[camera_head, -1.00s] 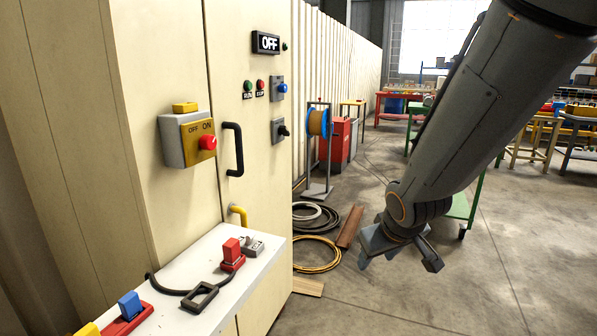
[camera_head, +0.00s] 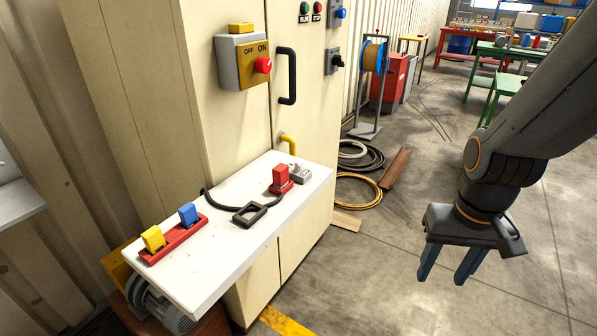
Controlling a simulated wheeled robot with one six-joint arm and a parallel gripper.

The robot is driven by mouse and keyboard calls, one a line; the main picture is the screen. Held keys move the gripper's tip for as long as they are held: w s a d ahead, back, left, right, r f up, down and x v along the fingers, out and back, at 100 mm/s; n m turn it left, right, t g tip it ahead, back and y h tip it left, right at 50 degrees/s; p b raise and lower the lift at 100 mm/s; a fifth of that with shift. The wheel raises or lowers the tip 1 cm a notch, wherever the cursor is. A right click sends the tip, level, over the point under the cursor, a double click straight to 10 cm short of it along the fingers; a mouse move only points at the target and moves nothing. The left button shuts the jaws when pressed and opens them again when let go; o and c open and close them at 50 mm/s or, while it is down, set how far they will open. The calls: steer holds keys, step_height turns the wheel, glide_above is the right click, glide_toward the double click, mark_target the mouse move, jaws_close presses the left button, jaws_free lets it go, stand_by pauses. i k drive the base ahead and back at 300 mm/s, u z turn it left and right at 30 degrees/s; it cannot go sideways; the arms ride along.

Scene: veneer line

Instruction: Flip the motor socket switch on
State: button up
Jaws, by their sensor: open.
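My gripper (camera_head: 443,278) hangs over the floor at the right, open and empty, its two dark blue fingers pointing down. It is well apart from the white bench (camera_head: 225,255). A red block-shaped plug (camera_head: 281,178) stands upright on the bench's far right part. Beside it is a small grey socket-like piece (camera_head: 300,174); its switch position is too small to tell. A red strip (camera_head: 172,241) at the bench's left end holds a yellow block (camera_head: 153,238) and a blue block (camera_head: 188,214). I cannot tell which piece is the motor socket switch.
A black cable and dark frame (camera_head: 250,213) lie on the bench. The cabinet behind has a yellow OFF/ON box (camera_head: 243,62) with a red knob and a black handle (camera_head: 287,76). A grey motor (camera_head: 160,305) sits below the bench. Coiled hoses (camera_head: 357,188) lie on the floor.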

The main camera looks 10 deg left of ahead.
mark_target(297, 165)
steer(key=k, duration=1.35)
steer(key=u, duration=0.6)
steer(key=i, duration=1.45)
steer(key=z, duration=0.7)
